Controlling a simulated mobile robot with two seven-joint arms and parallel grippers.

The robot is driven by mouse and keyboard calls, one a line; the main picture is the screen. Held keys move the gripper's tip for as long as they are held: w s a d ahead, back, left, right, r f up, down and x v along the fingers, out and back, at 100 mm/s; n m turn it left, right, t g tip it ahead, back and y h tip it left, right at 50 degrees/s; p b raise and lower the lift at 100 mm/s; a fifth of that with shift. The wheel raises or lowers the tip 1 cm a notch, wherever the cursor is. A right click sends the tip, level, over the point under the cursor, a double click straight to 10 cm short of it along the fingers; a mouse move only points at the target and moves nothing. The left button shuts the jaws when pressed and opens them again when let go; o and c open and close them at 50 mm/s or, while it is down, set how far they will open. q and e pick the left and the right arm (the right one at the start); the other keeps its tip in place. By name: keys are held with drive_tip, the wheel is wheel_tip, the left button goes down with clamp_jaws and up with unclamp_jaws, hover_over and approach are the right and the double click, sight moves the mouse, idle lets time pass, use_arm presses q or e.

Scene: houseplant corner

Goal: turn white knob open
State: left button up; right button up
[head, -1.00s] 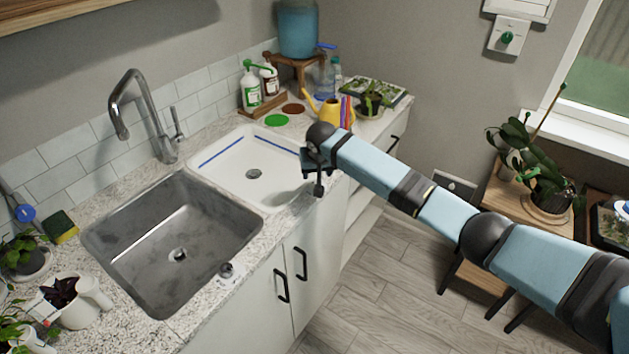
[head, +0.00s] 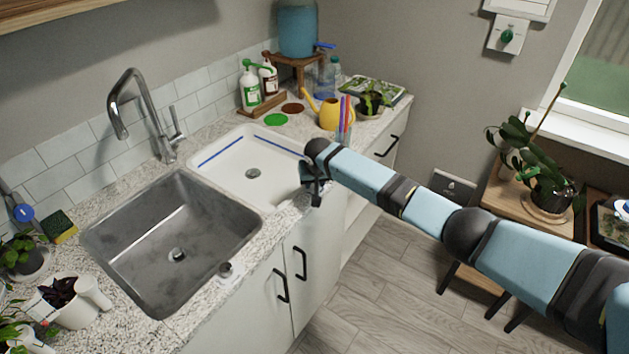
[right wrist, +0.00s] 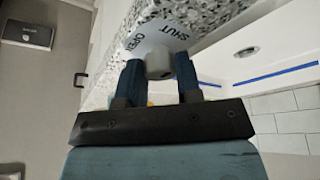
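The white knob (right wrist: 158,66) shows in the right wrist view on a pale plate (right wrist: 148,42) marked OPEN and SHUT, at the speckled counter's edge. My right gripper (right wrist: 160,72) has one dark blue finger on each side of the knob, and the knob fills the gap between them. In the head view my right gripper (head: 313,190) is at the counter's front edge beside the white basin (head: 270,185); the white knob is hidden there. My left gripper is not in view.
A steel sink (head: 178,240) lies left of the basin, with a small grey knob (head: 226,269) at its front. A green knob (head: 507,37) is on the wall and a blue one (head: 24,213) at far left. A yellow watering can (head: 328,112) stands behind my gripper.

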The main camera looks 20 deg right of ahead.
drive_tip(key=shift+n, duration=0.4)
drive_tip(key=shift+n+y+p, duration=0.4)
drive_tip(key=shift+n, duration=0.2)
drive_tip(key=shift+d+n+y, duration=0.1)
drive_tip(key=shift+n+y, duration=0.3)
drive_tip(key=shift+n, duration=0.5)
drive_tip(key=shift+f+n+y, duration=0.1)
drive_tip(key=shift+n+y, duration=0.2)
drive_tip(key=shift+n, duration=0.5)
drive_tip(key=shift+n+g+y+b, duration=0.3)
drive_tip(key=shift+n+g, duration=0.1)
drive_tip(key=shift+n, duration=0.5)
drive_tip(key=n+b, duration=0.1)
drive_tip(key=n, duration=0.1)
drive_tip(key=n+y+b, duration=0.1)
drive_tip(key=shift+w+d+f+n+g, duration=0.15)
drive_tip(key=shift+n+g, duration=0.25)
drive_tip(key=n+g+y+b, duration=0.1)
drive_tip(key=n+b, duration=0.2)
drive_tip(key=shift+w+n+g+b, duration=0.15)
drive_tip(key=shift+n+g+b, duration=0.55)
drive_tip(key=shift+n+b, duration=0.95)
drive_tip(key=shift+r+n, duration=0.2)
drive_tip(key=shift+n, duration=0.25)
